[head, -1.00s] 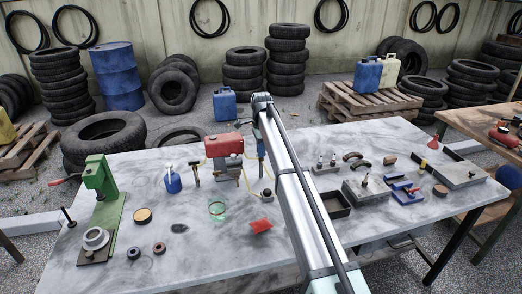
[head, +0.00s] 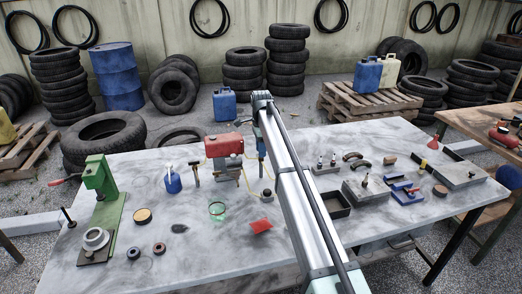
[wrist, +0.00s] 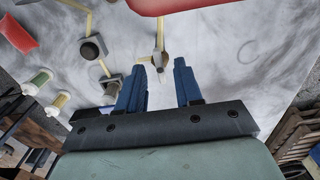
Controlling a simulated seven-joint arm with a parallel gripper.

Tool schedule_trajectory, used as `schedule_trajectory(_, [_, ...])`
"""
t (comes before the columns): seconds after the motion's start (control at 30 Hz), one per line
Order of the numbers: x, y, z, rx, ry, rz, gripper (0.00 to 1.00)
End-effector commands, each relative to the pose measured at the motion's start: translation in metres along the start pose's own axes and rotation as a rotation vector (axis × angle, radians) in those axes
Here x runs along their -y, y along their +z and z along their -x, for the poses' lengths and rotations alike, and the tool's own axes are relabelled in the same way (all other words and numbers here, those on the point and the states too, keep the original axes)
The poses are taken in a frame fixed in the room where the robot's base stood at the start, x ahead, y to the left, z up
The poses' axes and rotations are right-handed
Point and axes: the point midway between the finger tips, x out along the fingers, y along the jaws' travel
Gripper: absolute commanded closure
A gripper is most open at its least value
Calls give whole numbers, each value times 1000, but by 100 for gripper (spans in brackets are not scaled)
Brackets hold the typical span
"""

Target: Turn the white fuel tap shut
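The fuel tap (wrist: 160,60) shows in the wrist view as a small whitish lever with a grey tip, on a pale yellow line. My gripper (wrist: 160,67) is open, its two blue fingers apart. The tap lies between and just beyond the fingertips in the picture; I cannot tell the depth gap, and no contact is visible. In the head view my gripper (head: 261,155) points down just right of the red-tanked machine (head: 223,146). The tap cannot be made out there, with my arm covering much of that area.
A yellow hose (head: 246,182) runs beside the machine.

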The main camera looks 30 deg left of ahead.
Motion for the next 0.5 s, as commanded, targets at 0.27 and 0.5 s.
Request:
schedule_trajectory(0.27, [1,0,48,0,-2,0,65])
schedule_trajectory(0.5, [2,0,93,0,-2,0,65])
